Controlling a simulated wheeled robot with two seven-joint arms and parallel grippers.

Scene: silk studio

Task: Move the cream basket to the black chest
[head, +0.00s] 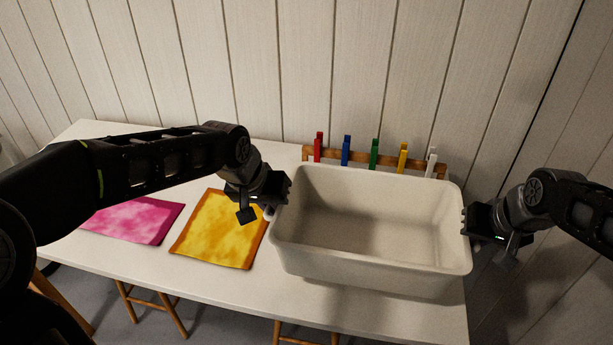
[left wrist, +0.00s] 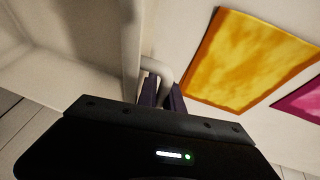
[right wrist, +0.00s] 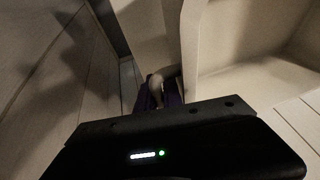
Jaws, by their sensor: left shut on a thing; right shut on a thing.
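The cream basket (head: 372,265) is a large empty open box over the right end of the white table. A shadow lies on the table below its front. My left gripper (head: 272,204) is shut on the handle at the basket's left side; the handle also shows between the fingers in the left wrist view (left wrist: 158,68). My right gripper (head: 468,228) is shut on the handle at the right side, which shows in the right wrist view (right wrist: 156,82). The basket looks about level. No black chest shows in any view.
On the white table (head: 110,262), a yellow cloth with an orange border (head: 220,230) and a pink cloth (head: 135,219) lie left of the basket. Behind it stands a wooden rack (head: 309,153) with several coloured clips. A pale plank wall (head: 350,60) closes off the back.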

